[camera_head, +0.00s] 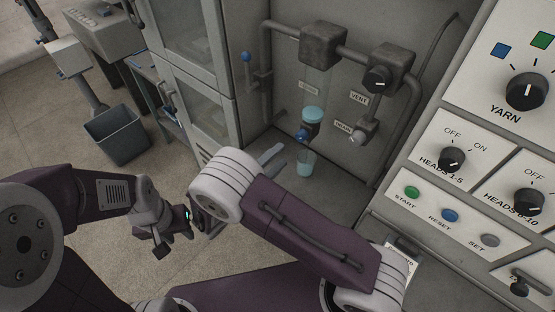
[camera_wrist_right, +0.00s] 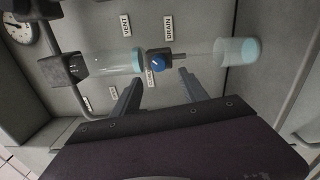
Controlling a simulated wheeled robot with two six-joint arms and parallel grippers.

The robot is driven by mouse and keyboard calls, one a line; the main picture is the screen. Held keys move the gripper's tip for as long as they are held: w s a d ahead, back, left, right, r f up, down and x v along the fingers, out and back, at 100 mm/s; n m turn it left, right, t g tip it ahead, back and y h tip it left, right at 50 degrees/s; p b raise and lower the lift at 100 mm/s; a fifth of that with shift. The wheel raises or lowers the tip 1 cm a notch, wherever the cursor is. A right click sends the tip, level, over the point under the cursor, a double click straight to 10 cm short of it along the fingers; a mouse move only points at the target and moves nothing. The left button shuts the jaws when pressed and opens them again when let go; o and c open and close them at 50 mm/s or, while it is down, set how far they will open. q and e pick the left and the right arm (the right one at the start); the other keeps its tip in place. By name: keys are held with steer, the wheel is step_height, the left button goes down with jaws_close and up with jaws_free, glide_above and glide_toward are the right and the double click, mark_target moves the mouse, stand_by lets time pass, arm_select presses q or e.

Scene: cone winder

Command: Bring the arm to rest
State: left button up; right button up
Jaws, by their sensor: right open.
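My right arm (camera_head: 310,235) reaches across the head view toward the back panel. My right gripper (camera_head: 272,158) is mostly hidden behind its own wrist, with its finger ends showing left of a clear cup (camera_head: 305,164). In the right wrist view its two fingers (camera_wrist_right: 160,76) are apart, with nothing held between them. The cup, holding pale blue liquid, also shows there (camera_wrist_right: 238,51), to the right of the fingers and apart from them. My left gripper (camera_head: 174,232) hangs over the floor at left; its finger opening is unclear.
Above the cup, a clear bowl (camera_head: 314,82) with blue liquid and a blue knob (camera_head: 303,135) hangs from grey pipes. A control panel (camera_head: 430,150) stands at right, a cabinet (camera_head: 190,60) behind. A grey bin (camera_head: 117,135) stands on the floor at left.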

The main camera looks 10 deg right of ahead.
steer(key=s+d+f+m+g+y, duration=0.2)
steer(key=s+d+f+m+g, duration=0.1)
steer(key=s+d+g, duration=0.7)
steer(key=s+f+m+g+y, duration=0.3)
steer(key=s+f+y, duration=0.1)
steer(key=s+y, duration=0.35)
steer(key=w+a+m+t+y, duration=0.1)
steer(key=w+a+r+m+t+y, duration=0.1)
steer(key=y, duration=0.1)
steer(key=w+a+t+y, duration=0.1)
steer(key=y, duration=0.1)
steer(key=shift+a+r+m+y, duration=0.1)
steer(key=shift+r+m+y, duration=0.15)
steer(key=shift+r+m, duration=0.15)
